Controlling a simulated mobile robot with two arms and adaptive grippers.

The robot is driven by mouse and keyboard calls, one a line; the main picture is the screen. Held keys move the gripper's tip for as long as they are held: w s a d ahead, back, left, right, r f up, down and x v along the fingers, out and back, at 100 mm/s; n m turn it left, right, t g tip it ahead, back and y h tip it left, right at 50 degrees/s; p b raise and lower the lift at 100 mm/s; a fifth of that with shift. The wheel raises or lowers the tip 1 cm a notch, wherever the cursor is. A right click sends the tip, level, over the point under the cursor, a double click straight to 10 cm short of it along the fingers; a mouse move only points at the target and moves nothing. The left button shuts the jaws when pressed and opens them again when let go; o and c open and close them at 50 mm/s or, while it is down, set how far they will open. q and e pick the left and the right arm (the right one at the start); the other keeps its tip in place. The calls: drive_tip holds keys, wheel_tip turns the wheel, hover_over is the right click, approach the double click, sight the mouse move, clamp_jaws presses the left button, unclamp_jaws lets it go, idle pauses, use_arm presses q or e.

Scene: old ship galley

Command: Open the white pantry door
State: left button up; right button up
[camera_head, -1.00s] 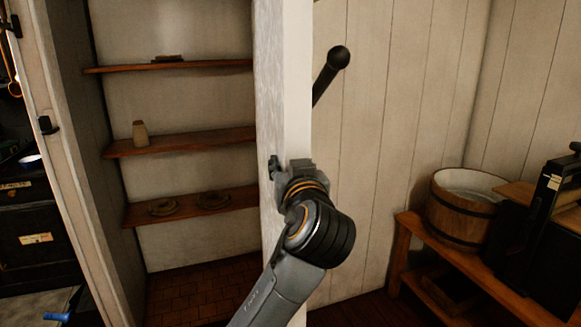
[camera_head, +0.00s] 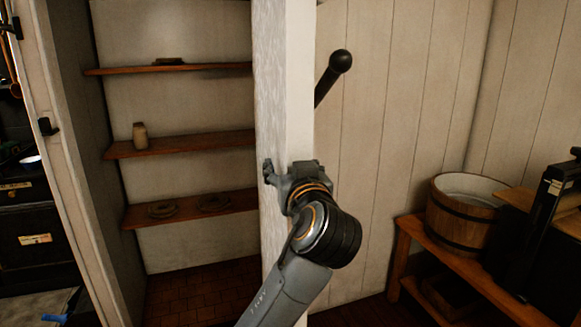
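The white pantry door (camera_head: 299,80) stands open, seen nearly edge-on in the middle of the view. The pantry interior shows to its left. My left gripper (camera_head: 285,172) is at the door's near edge, its arm rising from the bottom centre. One dark finger part shows against the door's inner, left-hand face. The other fingertip is hidden, so I cannot tell whether the gripper is closed on the door. A black rod with a ball end (camera_head: 339,61) sticks out to the right of the door; its base is hidden behind the door. My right gripper is not in view.
Wooden pantry shelves (camera_head: 190,143) hold a small jar (camera_head: 140,136) and flat round items. The left jamb (camera_head: 62,150) carries a black catch (camera_head: 47,126). At right, a wooden bench (camera_head: 440,268) holds a wooden tub (camera_head: 466,213) and dark equipment, beyond a gap of floor.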

use_arm(q)
wheel_tip(320, 180, up, 10)
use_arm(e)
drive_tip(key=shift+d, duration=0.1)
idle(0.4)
use_arm(q)
drive_tip(key=shift+f, duration=0.1)
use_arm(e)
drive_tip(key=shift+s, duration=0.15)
